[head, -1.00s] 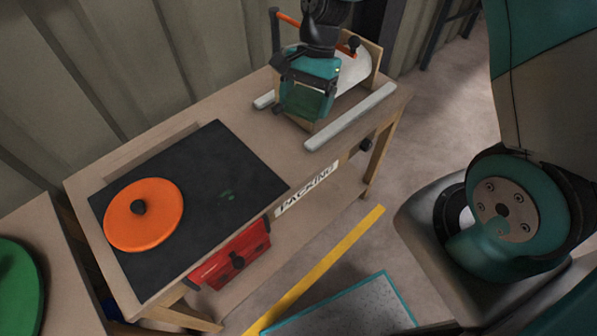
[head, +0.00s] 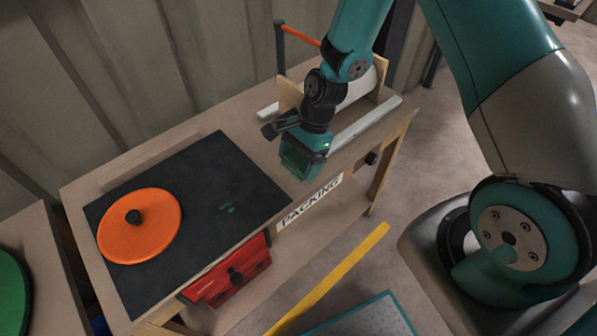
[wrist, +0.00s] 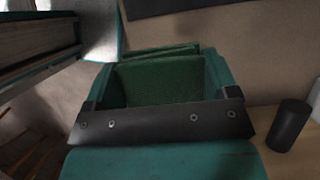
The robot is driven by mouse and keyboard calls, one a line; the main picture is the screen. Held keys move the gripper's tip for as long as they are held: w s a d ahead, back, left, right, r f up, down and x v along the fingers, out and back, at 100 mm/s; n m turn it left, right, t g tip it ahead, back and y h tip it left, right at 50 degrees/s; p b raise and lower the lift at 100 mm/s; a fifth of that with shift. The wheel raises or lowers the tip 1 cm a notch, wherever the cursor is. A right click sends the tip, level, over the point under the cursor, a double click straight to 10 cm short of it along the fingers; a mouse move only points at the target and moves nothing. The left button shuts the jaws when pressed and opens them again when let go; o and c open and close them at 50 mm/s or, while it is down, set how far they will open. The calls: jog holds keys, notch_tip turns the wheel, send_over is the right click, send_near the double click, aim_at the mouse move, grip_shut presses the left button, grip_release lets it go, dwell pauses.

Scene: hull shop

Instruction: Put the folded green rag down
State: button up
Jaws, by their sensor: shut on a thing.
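My gripper (head: 303,160) is shut on the folded green rag (wrist: 158,80). In the head view it hangs over the front part of the packing table (head: 225,138), between the black mat and the pale rails. Little of the rag shows there, a dark green patch (head: 295,161) between the jaws. In the wrist view the rag fills the space between the teal fingers, with its folded edge facing away. I cannot tell how far the rag is above the table top.
A black mat (head: 215,205) bears an orange disc (head: 140,240) with a black knob. A red drawer (head: 232,280) hangs under the front edge. A green disc (head: 12,290) lies far left.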

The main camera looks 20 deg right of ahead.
aim_at(299, 173)
jog(key=shift+f, duration=2.15)
jog(key=o, duration=0.9)
jog(key=shift+f, duration=0.15)
jog(key=shift+c, duration=0.2)
